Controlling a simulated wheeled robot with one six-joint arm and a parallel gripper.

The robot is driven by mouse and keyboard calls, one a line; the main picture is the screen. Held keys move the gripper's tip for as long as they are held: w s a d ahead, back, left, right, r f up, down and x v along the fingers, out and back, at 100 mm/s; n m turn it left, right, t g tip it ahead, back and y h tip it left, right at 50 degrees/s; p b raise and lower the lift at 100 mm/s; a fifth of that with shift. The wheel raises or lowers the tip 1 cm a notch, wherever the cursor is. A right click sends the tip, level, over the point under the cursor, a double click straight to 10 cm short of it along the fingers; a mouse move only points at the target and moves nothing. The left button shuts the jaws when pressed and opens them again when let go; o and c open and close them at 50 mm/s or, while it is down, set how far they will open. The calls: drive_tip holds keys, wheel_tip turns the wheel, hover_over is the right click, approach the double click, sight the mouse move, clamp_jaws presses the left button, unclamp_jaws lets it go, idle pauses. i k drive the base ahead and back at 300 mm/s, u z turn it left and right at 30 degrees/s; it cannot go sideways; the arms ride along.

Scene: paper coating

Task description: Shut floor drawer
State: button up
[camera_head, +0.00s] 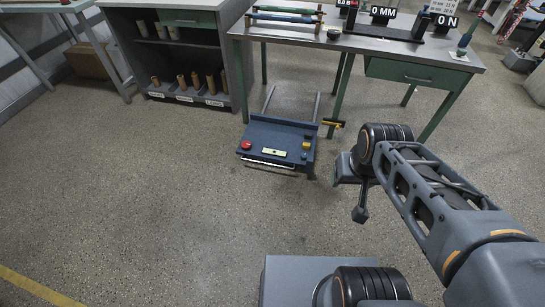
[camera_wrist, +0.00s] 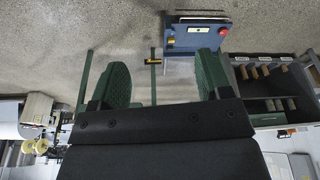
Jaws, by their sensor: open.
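A blue floor unit with a red button, a yellow button and a pale label, which looks like the floor drawer (camera_head: 278,137), stands out in front of the table on two thin rails. A light bar runs along its front edge. The drawer also shows in the wrist view (camera_wrist: 182,37), at the top right of centre. My gripper (camera_wrist: 162,78) is open and empty, its two green fingers wide apart. In the head view my arm's end is right of the drawer, apart from it, and the fingers are hard to make out.
A green-legged table (camera_head: 350,45) stands behind the drawer, with a green drawer (camera_head: 412,74) under its top. A shelf cabinet (camera_head: 190,97) with several brown cylinders is behind left. The floor in front is clear.

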sight(279, 139)
drive_tip(key=z, duration=0.25)
drive_tip(key=k, duration=0.35)
drive_tip(key=u, duration=1.35)
drive_tip(key=i, duration=0.8)
drive_tip(key=z, duration=0.35)
drive_tip(key=i, duration=0.9)
drive_tip(key=z, duration=0.85)
